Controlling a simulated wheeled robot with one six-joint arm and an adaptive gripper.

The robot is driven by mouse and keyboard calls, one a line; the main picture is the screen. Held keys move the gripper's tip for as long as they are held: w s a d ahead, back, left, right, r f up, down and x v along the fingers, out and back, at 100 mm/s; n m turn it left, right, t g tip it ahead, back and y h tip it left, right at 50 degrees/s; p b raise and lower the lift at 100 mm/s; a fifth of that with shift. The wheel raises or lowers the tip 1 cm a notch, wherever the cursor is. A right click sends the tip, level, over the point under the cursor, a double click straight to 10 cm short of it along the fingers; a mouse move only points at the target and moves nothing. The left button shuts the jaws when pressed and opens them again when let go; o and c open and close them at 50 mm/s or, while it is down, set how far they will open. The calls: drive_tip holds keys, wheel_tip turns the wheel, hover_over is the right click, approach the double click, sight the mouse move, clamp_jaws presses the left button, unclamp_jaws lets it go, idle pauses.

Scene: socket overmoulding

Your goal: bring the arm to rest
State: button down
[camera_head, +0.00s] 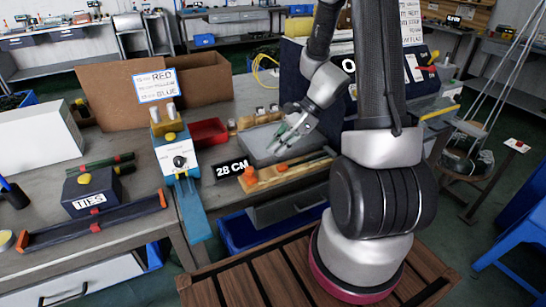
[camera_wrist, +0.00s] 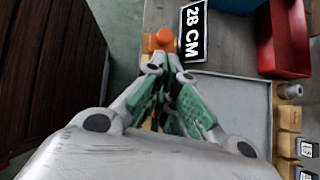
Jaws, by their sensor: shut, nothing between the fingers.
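My gripper (camera_head: 287,138) hangs over the workbench, above the grey tray (camera_head: 255,143) and close to the wooden fixture (camera_head: 262,182) with orange ends. Its green-padded fingers are closed together with nothing between them. In the wrist view my gripper (camera_wrist: 166,68) points toward an orange knob (camera_wrist: 168,40) beside the black "28 CM" sign (camera_wrist: 193,30). The closed fingers hide part of what lies beneath them. I cannot tell the exact height above the bench.
A red bin (camera_head: 208,132), a blue-and-white device (camera_head: 177,150) with a yellow button and a cardboard box (camera_head: 120,95) stand to the left. The "28 CM" sign also shows in the head view (camera_head: 232,168). A blue bin (camera_head: 240,232) sits below the bench edge.

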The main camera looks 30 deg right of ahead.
drive_tip(key=s+d+r+n+g+h, duration=0.3)
drive_tip(key=s+d+r+n, duration=0.3)
drive_tip(key=s+n, duration=0.35)
drive_tip(key=s+r+n+t+h, duration=0.2)
drive_tip(key=r+n, duration=0.3)
drive_tip(key=r, duration=0.3)
drive_tip(key=s+r+n+t+h, duration=0.3)
drive_tip(key=s+r+n+t, duration=0.1)
drive_tip(key=r, duration=0.5)
drive_tip(key=shift+s+n, duration=0.55)
drive_tip(key=shift+s, duration=0.25)
drive_tip(key=shift+d, duration=0.15)
